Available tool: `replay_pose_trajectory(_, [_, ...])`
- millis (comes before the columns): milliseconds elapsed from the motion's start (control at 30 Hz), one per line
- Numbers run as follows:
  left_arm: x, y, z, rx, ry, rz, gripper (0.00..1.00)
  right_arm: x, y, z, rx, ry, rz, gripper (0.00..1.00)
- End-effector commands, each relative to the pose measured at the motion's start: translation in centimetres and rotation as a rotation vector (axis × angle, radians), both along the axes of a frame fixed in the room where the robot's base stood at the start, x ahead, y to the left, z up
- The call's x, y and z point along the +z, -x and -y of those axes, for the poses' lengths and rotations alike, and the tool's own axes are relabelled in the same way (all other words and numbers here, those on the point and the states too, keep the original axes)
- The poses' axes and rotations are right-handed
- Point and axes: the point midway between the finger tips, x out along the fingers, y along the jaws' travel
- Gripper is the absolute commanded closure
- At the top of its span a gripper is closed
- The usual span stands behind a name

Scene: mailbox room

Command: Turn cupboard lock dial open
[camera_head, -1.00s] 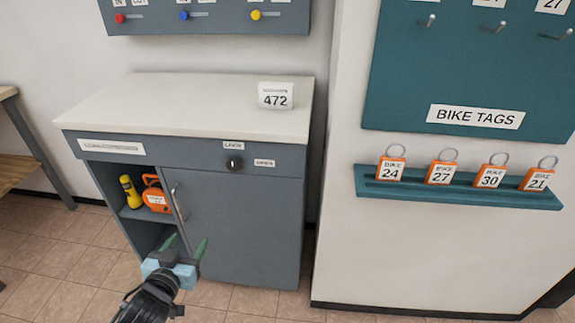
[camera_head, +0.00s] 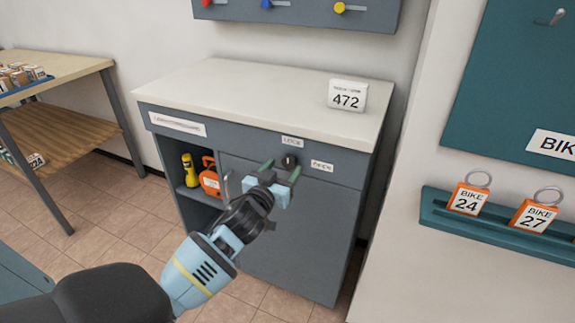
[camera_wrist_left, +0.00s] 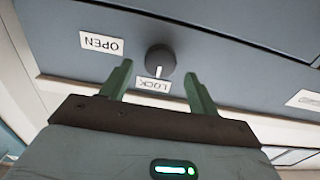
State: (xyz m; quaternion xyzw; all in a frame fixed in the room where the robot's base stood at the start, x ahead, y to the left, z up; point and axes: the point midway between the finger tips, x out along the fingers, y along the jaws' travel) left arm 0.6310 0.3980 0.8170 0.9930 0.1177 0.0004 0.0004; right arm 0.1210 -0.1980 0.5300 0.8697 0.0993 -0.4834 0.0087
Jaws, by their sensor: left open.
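The black lock dial (camera_head: 289,161) sits on the grey front of the cupboard (camera_head: 300,235), between a LOCK label (camera_head: 292,141) and an OPEN label (camera_head: 322,166). In the left wrist view the dial (camera_wrist_left: 160,60) shows upside down, its white mark pointing at the LOCK label (camera_wrist_left: 153,85). My left gripper (camera_head: 280,170) is open in front of the dial. In the left wrist view its two green fingers (camera_wrist_left: 158,82) stand one on each side of the dial, with gaps; I cannot tell how far the tips reach. My right gripper is not in view.
The cupboard door has a metal handle (camera_head: 227,187). An open shelf at left holds a yellow torch (camera_head: 189,170) and an orange case (camera_head: 210,178). A white 472 sign (camera_head: 347,95) stands on the cupboard top. A wooden table (camera_head: 60,75) stands at far left.

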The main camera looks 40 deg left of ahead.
Motion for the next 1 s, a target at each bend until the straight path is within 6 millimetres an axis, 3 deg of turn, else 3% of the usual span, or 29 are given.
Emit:
replay_pose_trajectory(233, [-0.1, -2.4, -0.6, 0.001, -0.001, -0.001, 0.39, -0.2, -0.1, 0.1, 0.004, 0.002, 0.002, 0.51])
replay_pose_trajectory(600, [0.0, -2.7, -0.6, 0.0, -0.001, -0.001, 0.41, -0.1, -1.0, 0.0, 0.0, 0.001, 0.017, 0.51])
replay_pose_trajectory(900, [0.0, -2.7, -0.6, 0.0, -0.001, -0.001, 0.8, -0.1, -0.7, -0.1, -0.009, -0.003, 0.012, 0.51])
replay_pose_trajectory(1000, [0.0, -2.7, -0.6, 0.0, -0.002, -0.001, 0.83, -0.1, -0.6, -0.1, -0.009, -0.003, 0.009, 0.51])
